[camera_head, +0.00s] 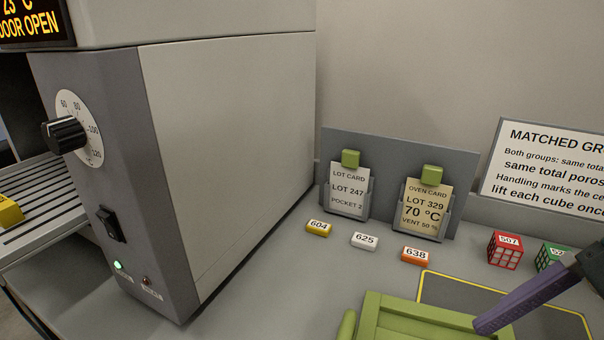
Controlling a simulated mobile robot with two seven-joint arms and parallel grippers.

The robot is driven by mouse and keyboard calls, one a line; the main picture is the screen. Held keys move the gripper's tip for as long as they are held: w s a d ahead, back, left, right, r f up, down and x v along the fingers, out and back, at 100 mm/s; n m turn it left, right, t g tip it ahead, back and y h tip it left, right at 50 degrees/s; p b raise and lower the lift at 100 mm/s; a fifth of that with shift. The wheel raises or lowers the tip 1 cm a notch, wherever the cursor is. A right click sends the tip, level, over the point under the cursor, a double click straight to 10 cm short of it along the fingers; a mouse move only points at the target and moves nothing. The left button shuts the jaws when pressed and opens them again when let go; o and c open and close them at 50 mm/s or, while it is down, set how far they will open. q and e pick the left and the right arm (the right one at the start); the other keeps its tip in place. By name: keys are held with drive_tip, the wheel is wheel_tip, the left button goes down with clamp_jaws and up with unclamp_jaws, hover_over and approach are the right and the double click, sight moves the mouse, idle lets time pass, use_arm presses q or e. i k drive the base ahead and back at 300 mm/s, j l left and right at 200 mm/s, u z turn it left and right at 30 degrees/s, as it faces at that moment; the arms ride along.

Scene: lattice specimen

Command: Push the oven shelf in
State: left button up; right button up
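The oven (225,130) stands at the left, and its display (35,22) reads 23 °C, DOOR OPEN. The slatted oven shelf (45,200) sticks out of the opening at the far left edge, partly cut off by the frame. A yellow block (9,211) sits on the shelf. My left gripper is not in view. A purple bar with a dark grey part, which looks like part of my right gripper (505,312), comes in from the lower right over a green tray. It is far from the shelf, and its finger opening cannot be made out.
The green tray (395,322) is at the bottom, beside a yellow-edged dark mat (450,287). Lattice cubes, red (505,250) and green (550,256), stand right. A card holder (390,160) stands behind small number tags (364,241).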

sight(43, 186)
drive_tip(key=u, duration=1.6)
